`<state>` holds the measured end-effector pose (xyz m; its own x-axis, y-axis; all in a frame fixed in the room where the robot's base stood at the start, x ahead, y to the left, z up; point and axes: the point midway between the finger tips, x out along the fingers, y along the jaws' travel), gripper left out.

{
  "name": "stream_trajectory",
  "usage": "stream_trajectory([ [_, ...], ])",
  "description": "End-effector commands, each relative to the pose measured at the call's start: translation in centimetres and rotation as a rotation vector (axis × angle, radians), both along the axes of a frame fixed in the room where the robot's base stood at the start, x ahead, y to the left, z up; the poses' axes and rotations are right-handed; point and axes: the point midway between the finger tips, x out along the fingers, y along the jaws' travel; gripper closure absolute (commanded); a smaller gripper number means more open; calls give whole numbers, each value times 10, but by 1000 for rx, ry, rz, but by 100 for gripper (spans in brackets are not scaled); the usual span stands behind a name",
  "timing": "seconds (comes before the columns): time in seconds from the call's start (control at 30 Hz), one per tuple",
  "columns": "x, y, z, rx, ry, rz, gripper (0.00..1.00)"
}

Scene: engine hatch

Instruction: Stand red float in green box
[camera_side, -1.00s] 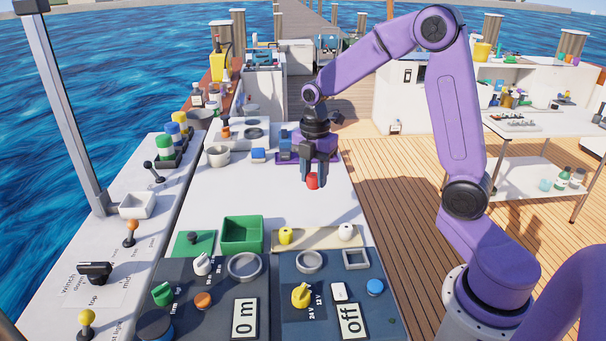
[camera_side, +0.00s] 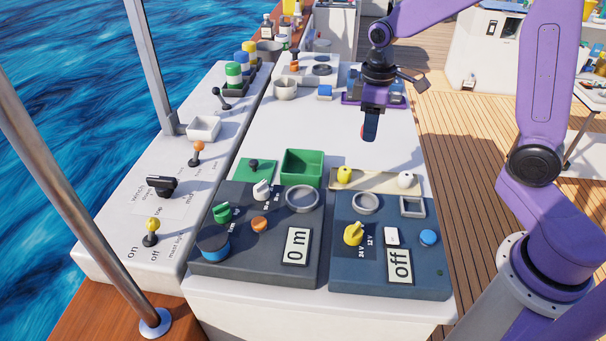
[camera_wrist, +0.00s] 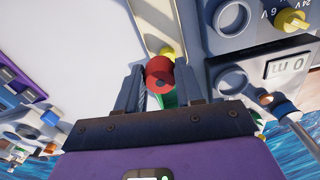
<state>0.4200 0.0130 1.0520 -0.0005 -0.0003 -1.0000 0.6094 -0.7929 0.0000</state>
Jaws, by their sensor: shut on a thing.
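My gripper (camera_side: 369,125) is shut on the red float (camera_side: 364,132), which is mostly hidden behind a finger in the side view. In the wrist view the red float (camera_wrist: 160,72) sits between the two fingertips, its round end with a dark centre facing the camera. The green box (camera_side: 302,166) stands open on the white top, to the left of and nearer the camera than my gripper. I see no object inside it. In the wrist view a strip of green shows behind the float, partly hidden. The float is held above the white top, apart from the box.
A beige tray (camera_side: 377,181) right of the box holds a yellow float (camera_side: 345,174) and a white float (camera_side: 405,179). A green plate with a dark knob (camera_side: 254,165) lies left of the box. Dark control panels (camera_side: 342,270) lie in front. The white top behind the box is clear.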

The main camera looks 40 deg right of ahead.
Motion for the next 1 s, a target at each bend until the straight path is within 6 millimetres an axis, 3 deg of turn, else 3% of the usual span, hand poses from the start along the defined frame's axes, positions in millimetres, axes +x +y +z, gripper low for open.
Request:
stream_trajectory([
  [0.7,-13,52,4,0,0,-1018,96],
  [1.0,-17,63,4,-1,0,-1258,96],
])
